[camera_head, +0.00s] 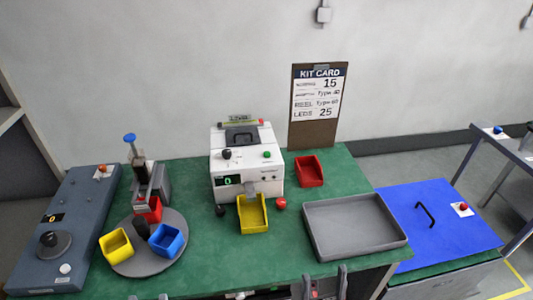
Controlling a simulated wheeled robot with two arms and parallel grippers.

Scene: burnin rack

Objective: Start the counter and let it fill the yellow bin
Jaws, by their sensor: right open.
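The counter (247,170) is a white box on the green bench top, with a hopper on top, a black knob, a green button (267,154) and a small display (228,180) reading 0. The yellow bin (253,222) sits in front of it, under its spout; no contents can be made out. My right gripper (325,284) is at the bottom edge, open, with nothing seen between its fingers, well in front of the counter. Only two fingertips of my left gripper (148,297) show at the bottom edge, apart from each other.
A round turntable (150,264) at left carries another yellow bin (115,244), a blue bin (166,240) and a red bin. A red bin (309,172) and grey tray (352,244) lie right of the counter. A kit card (319,90) stands behind. Black and red knobs flank the front bin.

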